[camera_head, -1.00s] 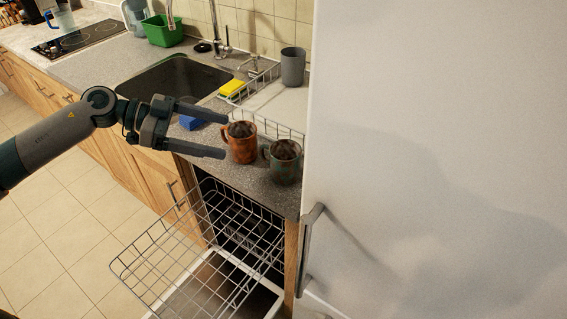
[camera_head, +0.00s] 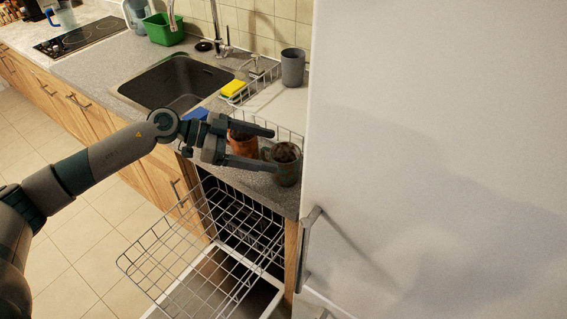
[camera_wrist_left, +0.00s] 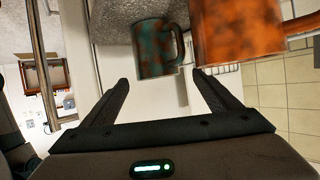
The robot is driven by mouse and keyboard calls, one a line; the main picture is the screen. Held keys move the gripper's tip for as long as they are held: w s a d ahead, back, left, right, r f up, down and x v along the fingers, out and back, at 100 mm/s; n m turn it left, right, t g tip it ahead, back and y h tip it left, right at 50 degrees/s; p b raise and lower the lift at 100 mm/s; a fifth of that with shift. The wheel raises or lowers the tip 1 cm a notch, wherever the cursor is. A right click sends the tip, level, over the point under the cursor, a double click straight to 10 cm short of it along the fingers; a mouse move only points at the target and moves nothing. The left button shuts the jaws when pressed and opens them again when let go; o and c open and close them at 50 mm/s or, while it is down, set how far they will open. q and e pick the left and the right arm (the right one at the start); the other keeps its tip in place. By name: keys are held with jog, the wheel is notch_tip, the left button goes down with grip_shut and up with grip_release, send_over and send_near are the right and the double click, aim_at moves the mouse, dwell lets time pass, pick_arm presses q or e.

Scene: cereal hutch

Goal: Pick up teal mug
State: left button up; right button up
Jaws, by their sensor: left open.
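The teal mug (camera_head: 286,168), mottled teal and brown, stands on the counter beside the white fridge-like panel. In the left wrist view the teal mug (camera_wrist_left: 156,48) shows ahead, between and beyond the fingertips. An orange-brown mug (camera_head: 242,146) stands just left of it, partly hidden behind my gripper; it also shows in the left wrist view (camera_wrist_left: 238,32). My left gripper (camera_head: 272,150) is open and empty, its fingertips close to the teal mug. It also shows in the left wrist view (camera_wrist_left: 160,84). My right gripper is not in view.
A wire dishwasher rack (camera_head: 195,250) is pulled out below the counter. The tall white panel (camera_head: 440,150) with a handle (camera_head: 308,245) stands close on the right. A grey cup (camera_head: 293,67), yellow sponge (camera_head: 232,88) and sink (camera_head: 176,82) are behind.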

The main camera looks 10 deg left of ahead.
aim_at(282, 154)
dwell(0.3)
pick_arm(q)
jog(key=p+x, duration=0.2)
jog(key=x, duration=0.2)
jog(key=shift+s+d+f, duration=0.1)
jog(key=shift+d, duration=0.2)
jog(key=shift+d+f, duration=0.25)
jog(key=c, duration=1.4)
jog(key=shift+o, duration=0.2)
jog(key=shift+r, duration=0.1)
